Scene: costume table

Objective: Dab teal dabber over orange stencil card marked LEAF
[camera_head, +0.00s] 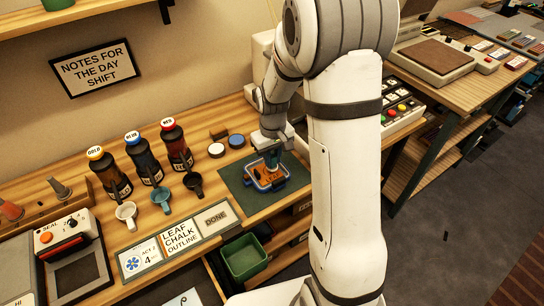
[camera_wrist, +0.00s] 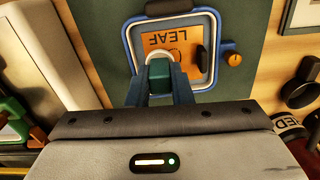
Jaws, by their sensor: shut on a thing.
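The orange stencil card marked LEAF (camera_wrist: 189,38) lies in a blue-rimmed frame (camera_wrist: 226,22) on a dark green mat (camera_wrist: 258,25). In the head view the frame (camera_head: 283,184) sits on the mat (camera_head: 236,186), partly behind my arm. My gripper (camera_wrist: 160,80) is shut on the teal dabber (camera_wrist: 160,72), which has a pale round end. The dabber is over the card's lower left part in the wrist view and covers some of it. Whether it touches the card cannot be told. My gripper (camera_head: 272,149) is above the frame in the head view.
Gold, blue and red bottles (camera_head: 145,160) stand left of the mat, with several small cups (camera_head: 160,197) before them. A sign reading LEAF CHALK OUTLINE (camera_head: 180,238) lies at the front edge. A green bin (camera_head: 245,258) is below. An orange knob (camera_wrist: 235,59) sticks out beside the frame.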

